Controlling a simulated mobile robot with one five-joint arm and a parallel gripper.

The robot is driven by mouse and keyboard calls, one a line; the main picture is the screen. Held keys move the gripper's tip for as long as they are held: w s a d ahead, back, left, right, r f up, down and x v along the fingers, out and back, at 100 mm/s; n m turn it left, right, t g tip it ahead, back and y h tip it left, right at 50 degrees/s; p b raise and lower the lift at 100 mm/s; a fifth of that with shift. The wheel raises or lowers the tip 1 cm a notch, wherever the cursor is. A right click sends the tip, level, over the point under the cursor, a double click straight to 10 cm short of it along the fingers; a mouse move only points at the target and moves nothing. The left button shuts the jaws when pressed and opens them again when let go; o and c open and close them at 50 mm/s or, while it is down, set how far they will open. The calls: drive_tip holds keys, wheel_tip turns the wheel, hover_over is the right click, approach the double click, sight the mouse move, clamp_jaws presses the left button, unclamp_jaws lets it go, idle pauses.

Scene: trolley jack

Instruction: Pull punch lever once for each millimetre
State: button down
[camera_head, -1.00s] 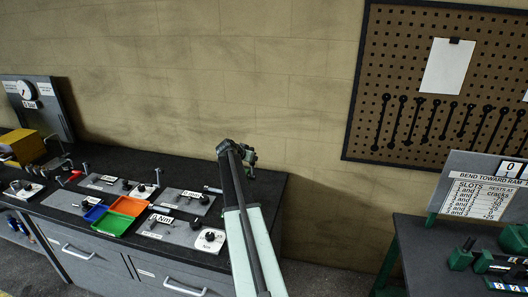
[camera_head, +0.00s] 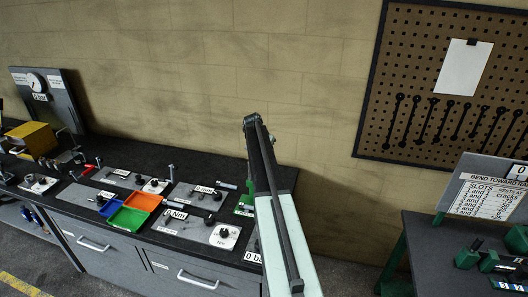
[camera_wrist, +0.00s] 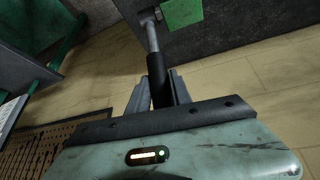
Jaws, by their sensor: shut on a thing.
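In the wrist view my gripper (camera_wrist: 156,92) is shut on the black grip of a lever (camera_wrist: 159,78). A bare metal rod runs from the grip up to a dark pivot beside a green block (camera_wrist: 182,12) at the top. In the head view a green device (camera_head: 245,203) stands at the right end of the dark bench, partly hidden behind my arm. My gripper and the lever's grip cannot be made out there.
The bench (camera_head: 150,163) carries an orange tray (camera_head: 143,201), a green tray (camera_head: 127,219), a blue tray (camera_head: 110,208) and labelled plates. A gauge board (camera_head: 47,98) stands far left. A second table with a slots sign (camera_head: 488,196) is at right, beyond a floor gap.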

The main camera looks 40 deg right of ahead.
drive_tip(key=shift+s+d, duration=0.2)
drive_tip(key=shift+d, duration=0.2)
drive_tip(key=c, duration=1.4)
unclamp_jaws()
drive_tip(key=shift+o, duration=1.2)
drive_tip(key=shift+w+d+f, duration=0.15)
drive_tip(key=shift+d, duration=0.05)
drive_tip(key=shift+a, duration=0.35)
drive_tip(key=shift+d, duration=0.1)
